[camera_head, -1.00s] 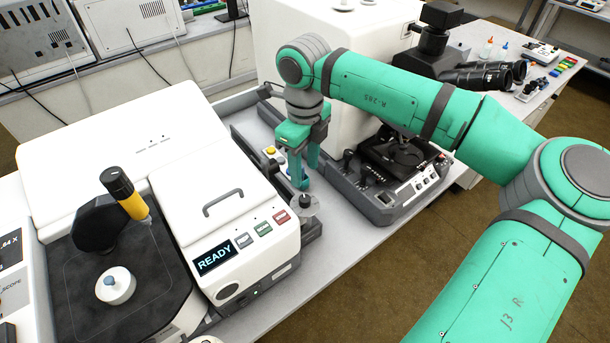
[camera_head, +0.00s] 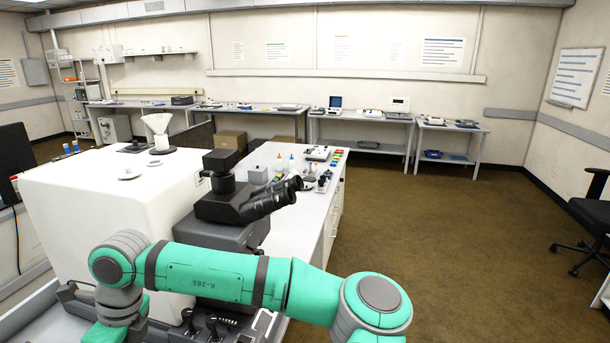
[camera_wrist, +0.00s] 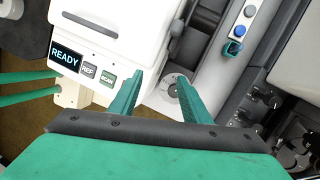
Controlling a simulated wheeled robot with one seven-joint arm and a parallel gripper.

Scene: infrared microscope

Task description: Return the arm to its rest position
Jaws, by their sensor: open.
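My arm shows in the head view, its green forearm (camera_head: 215,275) stretched across the front of the microscope (camera_head: 235,195). My gripper hangs past the bottom edge of that view, and its fingers are hidden there. In the wrist view my gripper (camera_wrist: 160,75) is open, its two green fingers apart and nothing held between them. The fingers point at the bench beside a white instrument (camera_wrist: 105,22) with a lit READY display (camera_wrist: 66,57). A small grey disc (camera_wrist: 173,90) shows between and beyond the fingers.
A large white housing (camera_head: 95,195) stands left of the microscope. Bottles (camera_head: 279,162) stand on the bench behind. Open brown floor (camera_head: 440,230) lies right.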

